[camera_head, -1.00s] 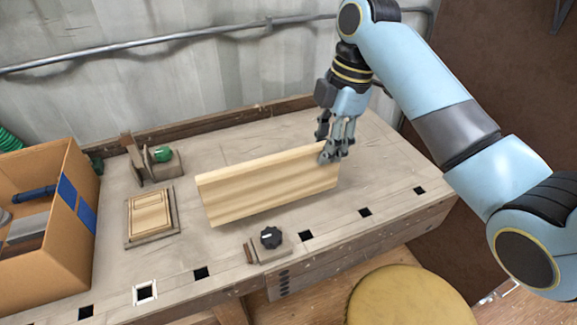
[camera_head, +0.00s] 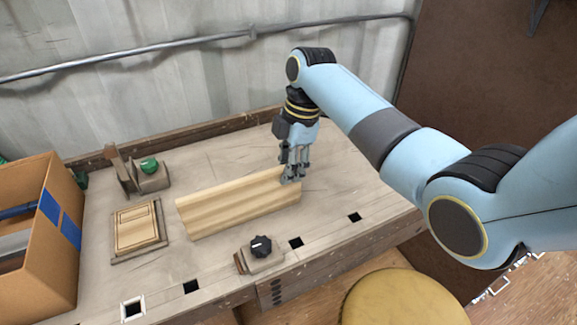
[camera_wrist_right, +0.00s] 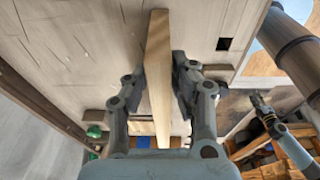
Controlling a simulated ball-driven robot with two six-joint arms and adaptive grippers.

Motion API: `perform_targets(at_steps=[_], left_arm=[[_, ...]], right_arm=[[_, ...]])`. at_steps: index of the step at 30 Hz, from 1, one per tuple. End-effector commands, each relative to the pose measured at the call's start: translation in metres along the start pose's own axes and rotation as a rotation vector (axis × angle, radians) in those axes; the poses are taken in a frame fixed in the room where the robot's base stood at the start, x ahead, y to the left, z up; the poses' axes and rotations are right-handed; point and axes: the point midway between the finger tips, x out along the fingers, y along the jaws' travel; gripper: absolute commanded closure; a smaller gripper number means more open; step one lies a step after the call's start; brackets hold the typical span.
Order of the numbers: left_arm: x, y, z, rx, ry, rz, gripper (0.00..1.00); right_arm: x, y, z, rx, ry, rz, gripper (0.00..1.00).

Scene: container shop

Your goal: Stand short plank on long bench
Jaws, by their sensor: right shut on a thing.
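The short plank, a pale wooden board (camera_head: 235,203), stands on its long edge on the long wooden bench (camera_head: 215,153), its broad face toward the head camera. It looks about upright; its lower edge seems to meet the bench top. My right gripper (camera_head: 291,177) is at its right end, shut on it from above. In the right wrist view the plank (camera_wrist_right: 158,75) runs between the two fingers of my right gripper (camera_wrist_right: 168,90). What looks like my left gripper (camera_wrist_right: 262,106) shows small at the right of that view; its jaws are unclear.
A cardboard box (camera_head: 55,262) with blue tape stands at the bench's left. A wooden panel (camera_head: 137,228) and a block with a green knob (camera_head: 149,165) lie left of the plank. A black-knobbed clamp (camera_head: 261,246) is in front. A yellow stool (camera_head: 405,300) stands before the bench.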

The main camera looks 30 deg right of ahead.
Motion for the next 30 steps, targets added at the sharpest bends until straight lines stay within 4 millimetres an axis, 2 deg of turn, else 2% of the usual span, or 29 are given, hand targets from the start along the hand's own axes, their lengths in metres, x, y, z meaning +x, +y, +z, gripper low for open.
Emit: perform_targets(at_steps=[1,2,7,17,20,30], left_arm=[[0.000,0.000,0.000,0.000,0.000,0.000,0.75],[0.000,0.000,0.000,0.000,0.000,0.000,0.75],[0.000,0.000,0.000,0.000,0.000,0.000,0.75],[0.000,0.000,-0.001,0.000,0.001,0.000,0.75],[-0.001,0.000,-0.002,0.000,0.002,0.000,0.75],[-0.001,0.000,-0.003,0.000,0.005,0.000,0.75]], right_arm=[[0.001,0.000,0.000,0.000,0.001,0.000,1.00],[0.002,0.000,0.000,0.000,0.000,-0.001,0.74],[0.001,0.000,0.000,0.000,0.000,-0.001,0.53],[-0.004,0.001,0.000,0.000,0.000,0.002,0.53],[-0.017,0.001,0.000,0.000,-0.001,0.004,0.53],[-0.091,0.001,0.000,0.000,-0.001,0.004,0.53]])
